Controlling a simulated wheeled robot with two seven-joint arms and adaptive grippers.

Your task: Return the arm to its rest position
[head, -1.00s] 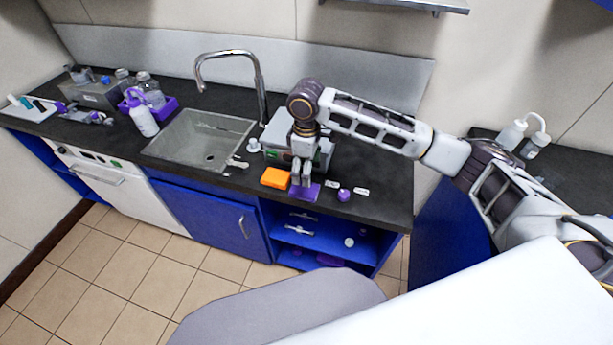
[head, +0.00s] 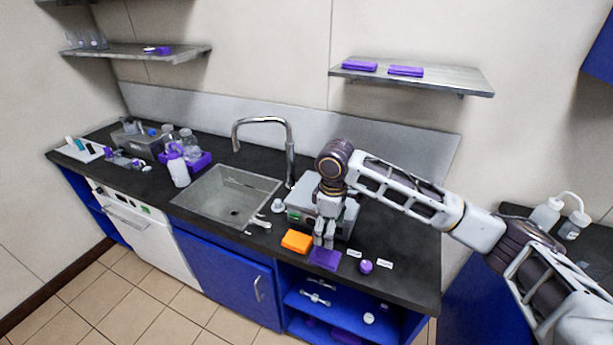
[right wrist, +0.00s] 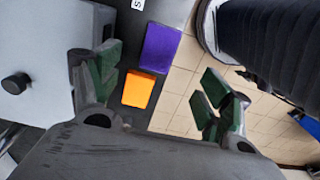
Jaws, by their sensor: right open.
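My right arm reaches in from the right in the head view. Its right gripper (head: 324,232) hangs pointing down over the counter, in front of the grey box-shaped device (head: 300,205) and just above the purple block (head: 324,259). An orange block (head: 296,241) lies to the left of the purple one. In the right wrist view the gripper (right wrist: 160,95) is open, its green-padded fingers wide apart with nothing held. The orange block (right wrist: 138,89) and purple block (right wrist: 160,48) show between and beyond the fingers. My left gripper is in no view.
The dark counter (head: 410,270) holds a sink (head: 226,195) with a tall faucet (head: 264,122), a small purple cap (head: 366,266) and white labels. Bottles stand at the left. A shelf (head: 440,79) with purple items hangs above; an open blue cabinet (head: 385,322) lies below.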

